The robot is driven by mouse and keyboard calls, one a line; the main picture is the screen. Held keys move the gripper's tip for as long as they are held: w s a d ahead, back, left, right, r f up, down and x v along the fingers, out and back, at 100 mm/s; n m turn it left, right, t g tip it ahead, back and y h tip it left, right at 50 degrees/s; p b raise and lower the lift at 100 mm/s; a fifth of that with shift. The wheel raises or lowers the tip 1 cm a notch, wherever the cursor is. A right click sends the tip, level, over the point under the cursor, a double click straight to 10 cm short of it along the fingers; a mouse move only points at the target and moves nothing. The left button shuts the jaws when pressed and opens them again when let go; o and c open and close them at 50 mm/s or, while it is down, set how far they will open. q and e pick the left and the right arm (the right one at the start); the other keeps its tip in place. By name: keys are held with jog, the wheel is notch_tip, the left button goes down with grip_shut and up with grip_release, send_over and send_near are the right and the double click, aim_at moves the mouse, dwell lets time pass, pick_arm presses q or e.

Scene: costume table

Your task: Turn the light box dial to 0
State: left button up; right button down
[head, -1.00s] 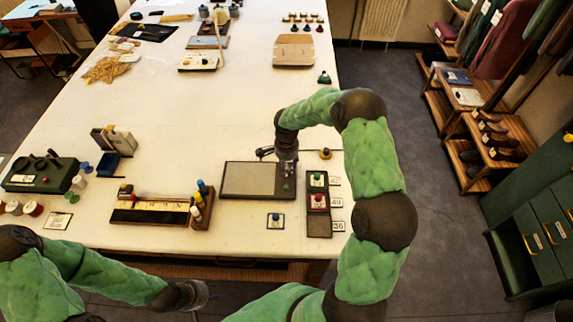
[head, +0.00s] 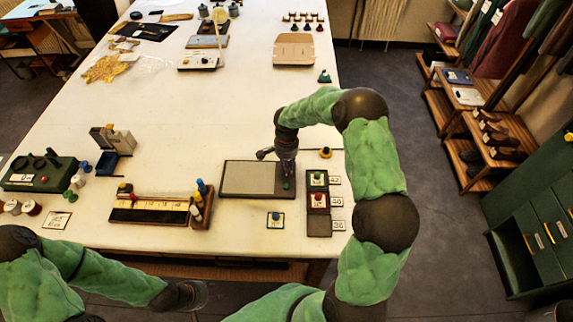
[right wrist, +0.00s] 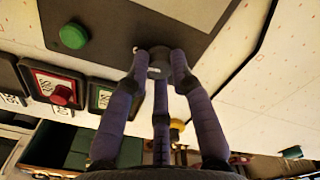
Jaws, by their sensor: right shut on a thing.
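The light box (head: 245,180) is a flat grey panel in a dark frame, lying near the front of the table. A green button (head: 286,186) is on its right side; it also shows in the right wrist view (right wrist: 73,36). My right gripper (head: 286,172) is over the box's right side, pointing down. In the right wrist view its fingers (right wrist: 160,66) are closed around a small grey dial (right wrist: 157,72) on the panel. The fingers cover much of the dial, and I cannot read its setting. My left gripper (head: 190,295) is low, in front of the table edge, empty-looking and small.
A wooden holder (head: 150,210) is on the left. A yellow knob (head: 325,153) stands behind the tray.

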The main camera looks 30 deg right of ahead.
jog(key=n+b, duration=0.1)
jog(key=n, duration=0.2)
jog(key=shift+n, duration=0.3)
jog(key=n, duration=0.4)
jog(key=shift+n+b, duration=0.3)
jog(key=shift+b, duration=0.1)
jog(key=n, duration=0.3)
jog(key=shift+n, duration=0.3)
jog(key=n, duration=0.4)
jog(key=shift+n, duration=0.3)
jog(key=n, duration=0.4)
jog(key=shift+p, duration=0.4)
jog(key=n+p, duration=0.1)
jog(key=n, duration=0.4)
jog(key=shift+r, duration=0.1)
jog(key=n+p, duration=0.1)
jog(key=n, duration=0.3)
jog(key=shift+n+p, duration=0.55)
jog(key=shift+n, duration=1.75)
